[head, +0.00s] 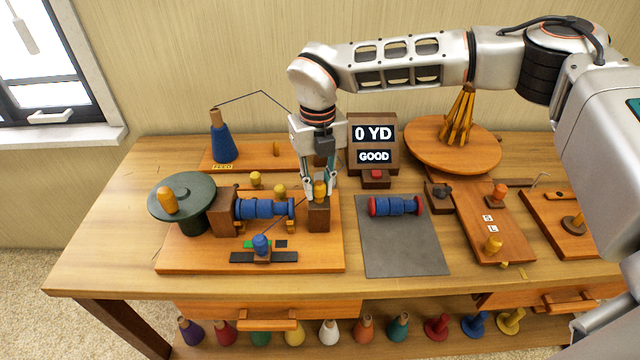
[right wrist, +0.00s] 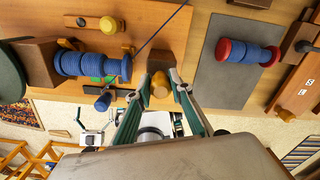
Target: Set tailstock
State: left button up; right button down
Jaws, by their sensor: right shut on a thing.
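The tailstock (head: 319,218) is a brown block with a yellow knob on top, at the right end of the winder board (head: 200,257). My right gripper (head: 319,188) comes down from above and is shut on the tailstock's yellow knob (right wrist: 160,88). The fingers hide part of the knob. A blue-wound bobbin (head: 264,208) lies level between the headstock block (head: 222,212) and the tailstock. In the right wrist view a gap shows between the bobbin's near end (right wrist: 126,68) and the tailstock block (right wrist: 160,58).
A green handwheel (head: 190,210) stands left of the headstock. A blue-knobbed slider (head: 262,245) is in front. A blue cone (head: 222,140) feeds thread from behind. The display (head: 374,143) reads 0 YD, GOOD. A red-ended blue bobbin (head: 395,206) lies on the grey mat (head: 400,255).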

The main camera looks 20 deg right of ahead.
jog(key=a, duration=0.1)
jog(key=w+a, duration=0.1)
jog(key=a, duration=0.1)
jog(key=shift+a, duration=0.2)
jog(key=c, duration=2)
grip_release()
jog(key=shift+c, duration=0.2)
jog(key=shift+o, duration=1.3)
jog(key=shift+a, duration=0.2)
jog(key=shift+d+r, duration=0.15)
notch_tip(320, 180, up, 12)
jog(key=shift+s+f, duration=0.1)
jog(key=shift+f, duration=0.1)
